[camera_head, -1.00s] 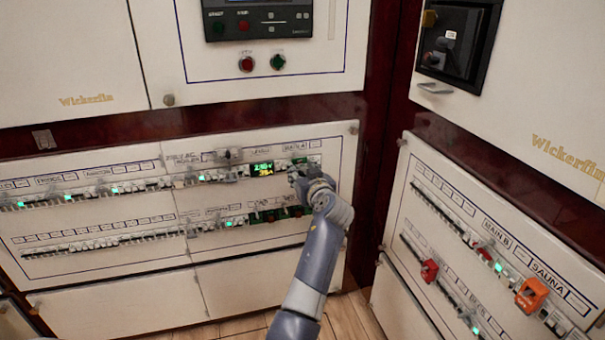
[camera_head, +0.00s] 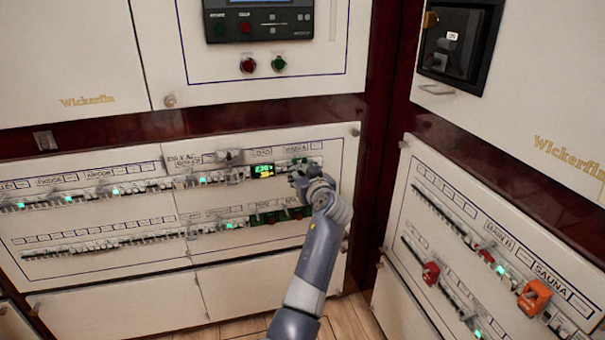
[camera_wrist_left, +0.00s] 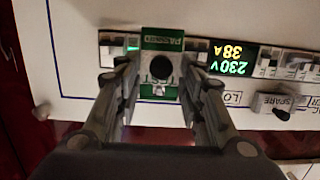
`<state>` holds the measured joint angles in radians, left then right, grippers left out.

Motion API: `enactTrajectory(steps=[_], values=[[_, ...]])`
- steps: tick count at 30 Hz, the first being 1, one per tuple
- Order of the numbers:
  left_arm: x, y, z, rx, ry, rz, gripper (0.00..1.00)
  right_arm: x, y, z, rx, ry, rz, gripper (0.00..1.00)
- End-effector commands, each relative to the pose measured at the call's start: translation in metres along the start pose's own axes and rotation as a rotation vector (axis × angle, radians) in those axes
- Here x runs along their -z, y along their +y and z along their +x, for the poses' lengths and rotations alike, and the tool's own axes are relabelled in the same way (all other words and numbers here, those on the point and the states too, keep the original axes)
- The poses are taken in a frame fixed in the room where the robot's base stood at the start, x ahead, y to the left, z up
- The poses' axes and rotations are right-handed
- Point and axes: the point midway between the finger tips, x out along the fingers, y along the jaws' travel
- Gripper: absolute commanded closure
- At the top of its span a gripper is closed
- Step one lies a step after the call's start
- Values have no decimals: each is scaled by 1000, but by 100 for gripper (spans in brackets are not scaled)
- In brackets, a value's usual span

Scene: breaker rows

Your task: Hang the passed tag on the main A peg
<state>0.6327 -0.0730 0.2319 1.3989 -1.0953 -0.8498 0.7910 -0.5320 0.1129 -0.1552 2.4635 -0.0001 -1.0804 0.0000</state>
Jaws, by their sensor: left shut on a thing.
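The passed tag (camera_wrist_left: 162,43) is a small green and white plate, seen upside down in the left wrist view, with a dark round spot in its middle. My left gripper (camera_wrist_left: 160,78) is shut on it, one finger on each side. In the head view the left gripper (camera_head: 299,176) is at the right end of the upper breaker row, just below the MAIN A label (camera_head: 294,149). The hand covers that spot, so I cannot make out the main A peg or tell whether the tag touches it. My right gripper is not in view.
A lit meter (camera_wrist_left: 230,60) reading 230 V and 38 A sits beside the tag. A grey SPARE piece (camera_wrist_left: 281,104) sticks out from the panel. The side panel (camera_head: 400,240) stands at an angle to the right, with an orange SAUNA piece (camera_head: 534,297) on it.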

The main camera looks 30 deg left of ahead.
Motion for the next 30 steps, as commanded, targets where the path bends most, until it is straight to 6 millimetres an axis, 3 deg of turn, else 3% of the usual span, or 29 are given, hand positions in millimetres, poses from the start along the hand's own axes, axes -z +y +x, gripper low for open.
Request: enactTrajectory(steps=[9,10,12,13,23,30], values=[[0,0,4,0,0,0,77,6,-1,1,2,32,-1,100],[0,0,4,0,0,0,59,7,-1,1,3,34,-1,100],[1,0,3,0,0,0,44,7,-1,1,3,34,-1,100],[1,0,3,0,0,0,40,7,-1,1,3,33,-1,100],[0,0,2,0,-1,0,40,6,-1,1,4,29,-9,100],[0,0,-24,-2,-1,-3,40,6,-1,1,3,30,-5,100]])
